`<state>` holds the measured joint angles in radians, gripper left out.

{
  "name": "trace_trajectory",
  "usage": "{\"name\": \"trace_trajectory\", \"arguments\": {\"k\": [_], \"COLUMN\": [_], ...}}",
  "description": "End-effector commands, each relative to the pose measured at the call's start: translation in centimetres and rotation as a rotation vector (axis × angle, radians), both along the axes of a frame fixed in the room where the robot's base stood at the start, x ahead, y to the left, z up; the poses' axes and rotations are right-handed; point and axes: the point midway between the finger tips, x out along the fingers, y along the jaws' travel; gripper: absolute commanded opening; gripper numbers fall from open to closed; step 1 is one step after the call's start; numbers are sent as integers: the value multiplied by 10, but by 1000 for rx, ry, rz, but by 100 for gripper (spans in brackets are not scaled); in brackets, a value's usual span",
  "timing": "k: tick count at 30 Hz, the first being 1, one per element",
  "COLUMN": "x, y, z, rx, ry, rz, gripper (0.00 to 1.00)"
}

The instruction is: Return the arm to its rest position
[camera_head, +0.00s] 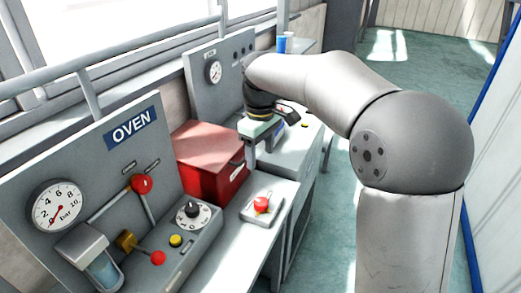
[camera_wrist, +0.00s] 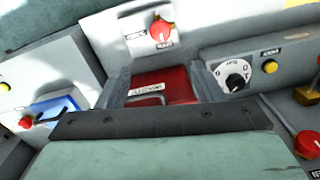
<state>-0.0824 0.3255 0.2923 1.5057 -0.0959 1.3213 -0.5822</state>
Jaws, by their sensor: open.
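My gripper (camera_head: 263,148) is at the far right side of the red box (camera_head: 205,152), pointing down over the grey worktop. In the wrist view its two grey fingers (camera_wrist: 162,86) stand apart, with the labelled face of the red box (camera_wrist: 178,78) showing between and beyond them. No object is visible held between the fingers. I cannot tell whether a finger touches the box. My arm reaches from the right across the aisle, bent at the elbow.
The oven panel (camera_head: 105,150) has a gauge, levers with red knobs and a dial. A red-button box (camera_head: 262,204) sits on the worktop in front of the red box. Blue cups (camera_head: 284,42) stand at the back. A metal rail (camera_head: 130,48) runs behind the panels. The green floor aisle is clear.

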Motion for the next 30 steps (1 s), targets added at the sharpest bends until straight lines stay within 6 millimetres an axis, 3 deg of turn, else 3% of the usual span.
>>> {"name": "trace_trajectory", "arguments": {"k": [11, 14, 17, 24, 27, 30], "x": [-1, -13, -44, -170, -217, -249], "y": [-1, -9, -32, -110, -129, -138], "z": [3, 2, -4, -47, -71, -89], "rx": [-1, -9, -25, -25, -4, 13], "ry": [1, -4, -8, -28, -27, -23], "rz": [-2, -43, -154, -599, -756, -863], "gripper": [61, 61, 61, 61, 61, 61]}}
